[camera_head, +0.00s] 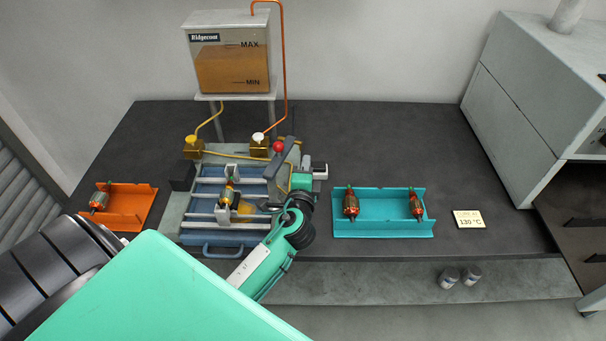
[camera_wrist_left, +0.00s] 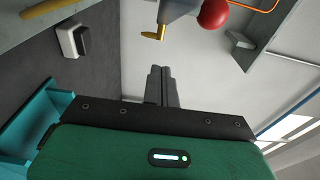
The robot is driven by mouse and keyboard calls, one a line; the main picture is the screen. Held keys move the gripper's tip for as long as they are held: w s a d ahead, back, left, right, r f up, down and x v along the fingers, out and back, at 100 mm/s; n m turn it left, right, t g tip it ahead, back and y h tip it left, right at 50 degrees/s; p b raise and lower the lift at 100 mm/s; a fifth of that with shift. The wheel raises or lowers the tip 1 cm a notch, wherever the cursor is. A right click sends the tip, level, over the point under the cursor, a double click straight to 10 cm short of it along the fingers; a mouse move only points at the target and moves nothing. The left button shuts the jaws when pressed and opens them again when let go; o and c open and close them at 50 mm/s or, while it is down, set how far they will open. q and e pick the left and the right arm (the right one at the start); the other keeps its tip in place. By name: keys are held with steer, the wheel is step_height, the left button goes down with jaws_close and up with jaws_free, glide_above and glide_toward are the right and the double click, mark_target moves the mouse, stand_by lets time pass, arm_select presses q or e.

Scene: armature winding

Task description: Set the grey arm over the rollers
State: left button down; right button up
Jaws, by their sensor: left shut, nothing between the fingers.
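The grey arm (camera_head: 284,158) with a red ball knob (camera_head: 278,146) stands raised at the back right of the blue winding fixture. The rollers (camera_head: 205,217) are pale bars across the fixture, with a copper-wound armature (camera_head: 229,192) between them. In the left wrist view the red knob (camera_wrist_left: 213,12) and a brass piece (camera_wrist_left: 153,33) show beyond my fingers, apart from them. My left gripper (camera_wrist_left: 161,72) is shut and empty. In the head view it (camera_head: 304,164) is at the fixture's right side, its fingers small and hard to make out. My right gripper is out of view.
A teal tray (camera_head: 385,233) with two armatures stands to the right, an orange tray (camera_head: 127,222) with one armature at left. An oil tank (camera_head: 228,98) with copper piping stands behind the fixture. A card (camera_head: 468,219) lies at right. Bare bench lies behind the teal tray.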

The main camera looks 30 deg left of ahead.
mark_target(280, 150)
arm_select(q)
steer(key=a+p, duration=0.1)
steer(key=a, duration=0.3)
steer(key=shift+a+p, duration=0.1)
steer(key=shift+p, duration=0.25)
steer(key=shift+a, duration=0.15)
